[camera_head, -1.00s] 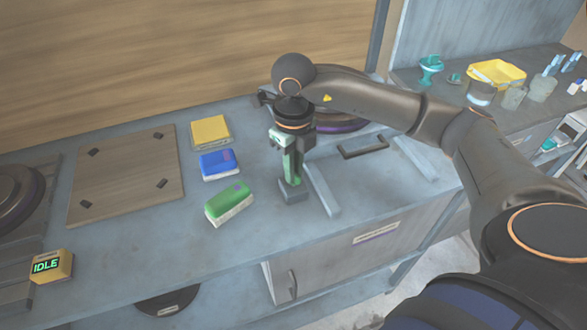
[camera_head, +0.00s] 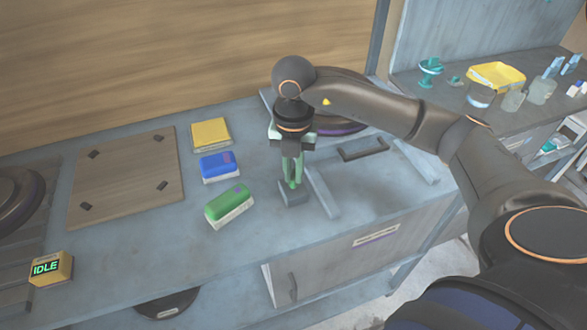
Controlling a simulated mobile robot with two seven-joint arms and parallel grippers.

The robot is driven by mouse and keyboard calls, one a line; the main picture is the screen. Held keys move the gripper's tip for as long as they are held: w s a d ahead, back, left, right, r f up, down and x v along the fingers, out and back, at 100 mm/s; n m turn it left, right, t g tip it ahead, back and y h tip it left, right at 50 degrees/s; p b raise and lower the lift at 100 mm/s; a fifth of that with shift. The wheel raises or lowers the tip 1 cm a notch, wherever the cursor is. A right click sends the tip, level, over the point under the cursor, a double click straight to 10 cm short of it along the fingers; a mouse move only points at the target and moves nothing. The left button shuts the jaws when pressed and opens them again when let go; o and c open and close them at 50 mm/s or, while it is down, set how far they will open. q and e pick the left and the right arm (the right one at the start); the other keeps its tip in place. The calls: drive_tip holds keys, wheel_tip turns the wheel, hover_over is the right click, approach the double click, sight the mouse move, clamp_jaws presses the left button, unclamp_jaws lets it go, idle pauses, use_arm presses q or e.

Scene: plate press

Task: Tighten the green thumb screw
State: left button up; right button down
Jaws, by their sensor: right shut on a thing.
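The green thumb screw (camera_head: 292,172) stands upright on a small grey block on the bench, below my right gripper (camera_head: 291,158). My right gripper points down from above and its jaws are shut on the screw. The jaws hide the screw's upper part. The grey block (camera_head: 294,194) under it sits beside a grey bar on the bench. My left gripper does not show.
Yellow (camera_head: 211,134), blue (camera_head: 219,167) and green (camera_head: 229,206) blocks lie left of the screw. A wooden board (camera_head: 125,178) lies further left. A yellow box (camera_head: 50,268) reading IDLE sits at the front left. A dark round plate (camera_head: 335,126) and a handle (camera_head: 363,149) lie behind and right.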

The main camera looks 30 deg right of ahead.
sight(294, 175)
drive_tip(key=m+p, duration=0.1)
drive_tip(key=m, duration=0.5)
drive_tip(key=shift+r, duration=0.1)
drive_tip(key=m+p, duration=0.1)
drive_tip(key=m, duration=0.5)
drive_tip(key=shift+p, duration=0.35)
drive_tip(key=c, duration=0.9)
unclamp_jaws()
wheel_tip(294, 175, up, 12)
drive_tip(key=p, duration=0.1)
drive_tip(key=shift+r, duration=0.2)
idle(0.4)
